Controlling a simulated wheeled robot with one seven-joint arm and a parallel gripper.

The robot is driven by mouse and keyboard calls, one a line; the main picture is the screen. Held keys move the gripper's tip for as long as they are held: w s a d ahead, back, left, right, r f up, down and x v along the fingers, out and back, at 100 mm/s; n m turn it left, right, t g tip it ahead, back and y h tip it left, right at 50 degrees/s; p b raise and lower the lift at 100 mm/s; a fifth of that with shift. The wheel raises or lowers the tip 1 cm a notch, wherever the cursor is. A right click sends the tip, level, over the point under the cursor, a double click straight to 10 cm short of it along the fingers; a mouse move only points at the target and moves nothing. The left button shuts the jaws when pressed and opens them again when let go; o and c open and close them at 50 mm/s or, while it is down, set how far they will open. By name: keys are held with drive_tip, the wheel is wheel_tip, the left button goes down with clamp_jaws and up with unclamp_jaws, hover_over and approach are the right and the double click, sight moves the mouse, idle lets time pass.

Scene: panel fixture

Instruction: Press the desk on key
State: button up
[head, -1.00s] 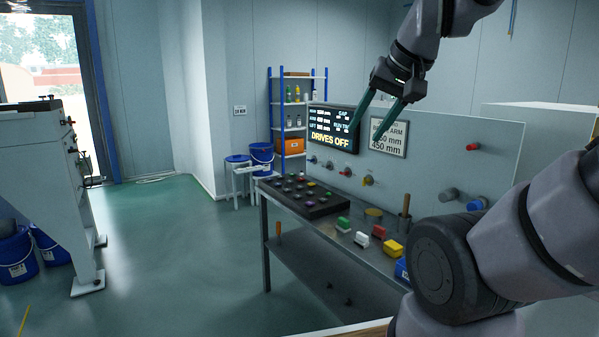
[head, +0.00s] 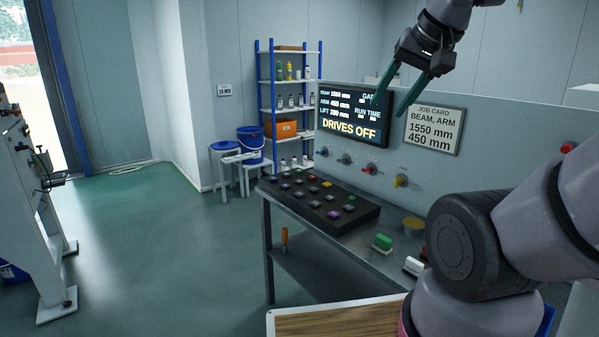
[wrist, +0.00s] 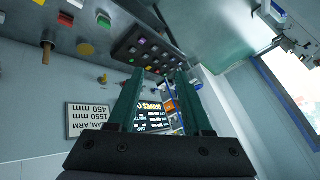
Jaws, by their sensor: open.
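A black key desk (head: 322,199) with several small coloured keys lies on the left end of the metal bench. Which key is the on key cannot be read. The screen (head: 353,116) behind it shows "DRIVES OFF" in yellow. My gripper (head: 389,104) is open and empty, with green fingers, high in front of the panel near the screen's right edge and apart from the desk. In the wrist view the picture is upside down; the key desk (wrist: 146,48) shows beyond the fingertips of my gripper (wrist: 157,75), and the screen shows between the fingers.
A job card (head: 434,129) reads beam, arm, 1550 mm and 450 mm. Several knobs, including a yellow one (head: 401,181), stick out below the screen. A green block (head: 382,242) and a white block (head: 414,265) sit on the bench.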

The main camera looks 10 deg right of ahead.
clamp_jaws()
idle(1.7)
